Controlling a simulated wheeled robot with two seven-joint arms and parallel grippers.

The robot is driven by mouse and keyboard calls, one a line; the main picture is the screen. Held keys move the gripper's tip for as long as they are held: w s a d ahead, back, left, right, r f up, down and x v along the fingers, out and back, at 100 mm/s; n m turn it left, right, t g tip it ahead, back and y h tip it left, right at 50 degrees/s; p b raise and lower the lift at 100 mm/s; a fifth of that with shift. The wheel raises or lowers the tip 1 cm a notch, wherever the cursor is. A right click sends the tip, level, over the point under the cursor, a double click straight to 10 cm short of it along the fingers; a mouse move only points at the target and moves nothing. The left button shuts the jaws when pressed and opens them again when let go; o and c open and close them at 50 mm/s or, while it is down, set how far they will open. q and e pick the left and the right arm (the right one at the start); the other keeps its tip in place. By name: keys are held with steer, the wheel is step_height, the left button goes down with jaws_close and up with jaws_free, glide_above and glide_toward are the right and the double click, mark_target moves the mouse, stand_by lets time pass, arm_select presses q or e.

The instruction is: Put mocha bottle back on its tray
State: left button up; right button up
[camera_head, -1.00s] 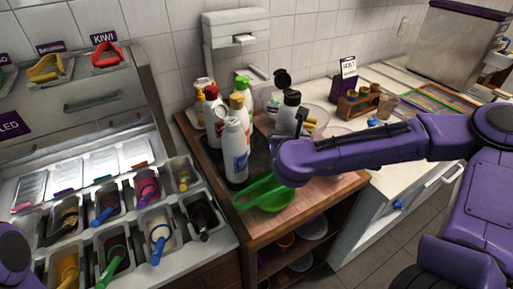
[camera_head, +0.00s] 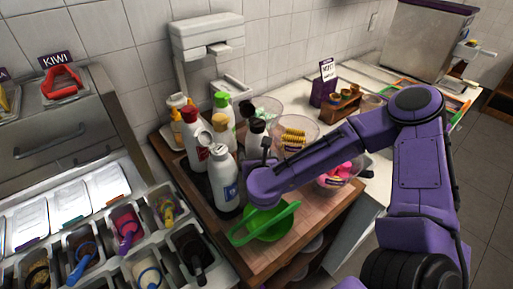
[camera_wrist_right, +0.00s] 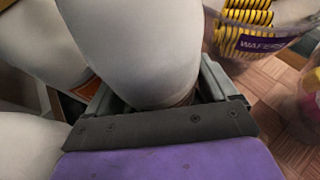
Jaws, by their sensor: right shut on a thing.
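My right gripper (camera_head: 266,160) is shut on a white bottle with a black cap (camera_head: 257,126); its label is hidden. In the right wrist view the bottle's pale body (camera_wrist_right: 130,45) is between the jaws (camera_wrist_right: 155,92). It looks upright, right beside the other bottles; I cannot tell whether its base touches anything. A dark tray (camera_head: 200,183) shows beneath the bottle group, mostly hidden. My left gripper is out of view.
A white bottle (camera_head: 224,180), a red-capped bottle (camera_head: 193,140) and a green-capped bottle (camera_head: 222,112) crowd the held bottle. A wafer bowl (camera_head: 296,136) and a bowl of pink pieces (camera_head: 340,176) stand to the right.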

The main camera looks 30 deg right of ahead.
steer(key=shift+w+f, duration=0.3)
steer(key=shift+f, duration=0.6)
steer(key=shift+s+r, duration=0.1)
steer(key=shift+s, duration=0.2)
steer(key=o, duration=0.8)
steer(key=shift+f, duration=0.25)
steer(key=shift+c, duration=0.2)
steer(key=shift+a, duration=0.1)
steer(key=shift+r, duration=0.1)
